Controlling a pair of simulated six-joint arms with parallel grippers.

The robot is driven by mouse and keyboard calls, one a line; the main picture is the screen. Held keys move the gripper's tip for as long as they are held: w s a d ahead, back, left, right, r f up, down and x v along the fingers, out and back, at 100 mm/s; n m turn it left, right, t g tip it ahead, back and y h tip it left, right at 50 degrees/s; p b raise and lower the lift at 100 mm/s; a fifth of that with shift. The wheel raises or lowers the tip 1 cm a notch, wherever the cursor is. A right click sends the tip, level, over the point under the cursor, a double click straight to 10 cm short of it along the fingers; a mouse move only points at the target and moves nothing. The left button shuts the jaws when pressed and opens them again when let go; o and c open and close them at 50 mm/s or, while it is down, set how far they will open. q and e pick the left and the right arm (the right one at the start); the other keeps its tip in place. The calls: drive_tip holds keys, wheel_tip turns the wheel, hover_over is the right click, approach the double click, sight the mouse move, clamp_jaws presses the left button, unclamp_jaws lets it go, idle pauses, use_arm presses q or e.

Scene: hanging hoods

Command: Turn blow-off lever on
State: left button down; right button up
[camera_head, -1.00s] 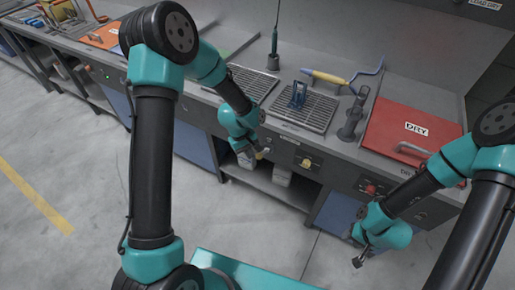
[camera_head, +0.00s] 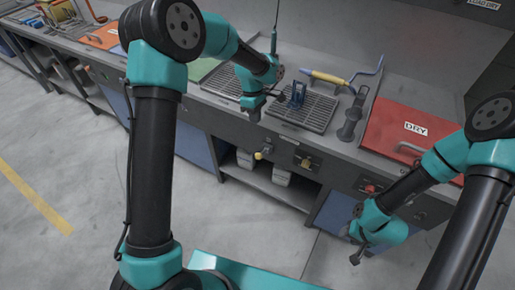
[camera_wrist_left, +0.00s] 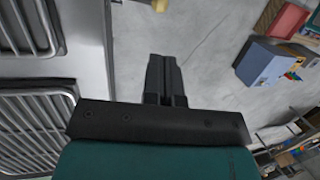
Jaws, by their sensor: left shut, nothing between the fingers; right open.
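A small lever with a yellow knob (camera_head: 259,155) sits on the counter's front panel, its knob pointing down and left. A second yellow-knobbed lever (camera_head: 305,163) is to its right, and a red one (camera_head: 369,188) further right. I cannot read which label marks the blow-off lever. My left gripper (camera_head: 254,114) is shut and empty, above and apart from the left yellow knob, near the counter's front edge. In the left wrist view its closed fingers (camera_wrist_left: 164,75) point toward a yellow knob (camera_wrist_left: 160,5) at the top edge. My right gripper (camera_head: 356,256) is open, low at the right, before the cabinet.
Metal grates (camera_head: 312,112) are set in the countertop, with a blue tool (camera_head: 297,93) standing on one. A yellow-handled tool (camera_head: 326,78) lies behind, and a red DRY lid (camera_head: 412,130) is at right. The floor (camera_head: 80,150) in front is clear.

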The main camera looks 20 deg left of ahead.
sight(259, 153)
use_arm(q)
drive_tip(key=shift+f, duration=0.15)
drive_tip(key=x, duration=1.3)
drive_tip(key=shift+s+d+f, duration=0.1)
drive_tip(key=shift+f, duration=0.3)
